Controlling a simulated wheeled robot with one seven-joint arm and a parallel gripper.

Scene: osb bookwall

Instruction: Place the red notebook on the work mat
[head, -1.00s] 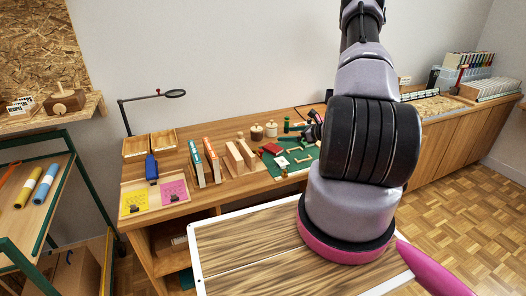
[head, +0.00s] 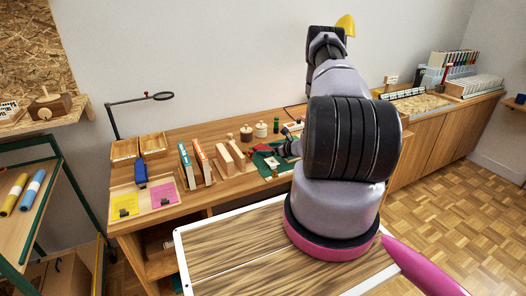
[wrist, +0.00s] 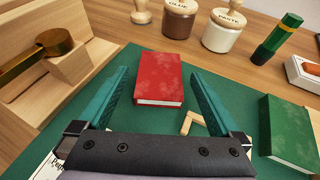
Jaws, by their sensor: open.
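The red notebook (wrist: 158,78) lies flat in the wrist view, white page edge toward me, apparently on the far part of the green work mat (wrist: 105,125). In the head view the mat (head: 264,163) is partly hidden by my arm. My gripper (wrist: 160,76) is open and empty. Its two teal fingers point at the notebook, one toward each side of it, with a gap on both sides. In the head view my gripper (head: 284,150) is low over the mat.
A green book (wrist: 290,135) lies right of the gripper, and a small wooden piece (wrist: 188,122) lies near the right finger. Glue (wrist: 180,18) and paste (wrist: 224,30) jars stand behind. A wooden holder (wrist: 60,75) with a brass-coloured round piece is close at left.

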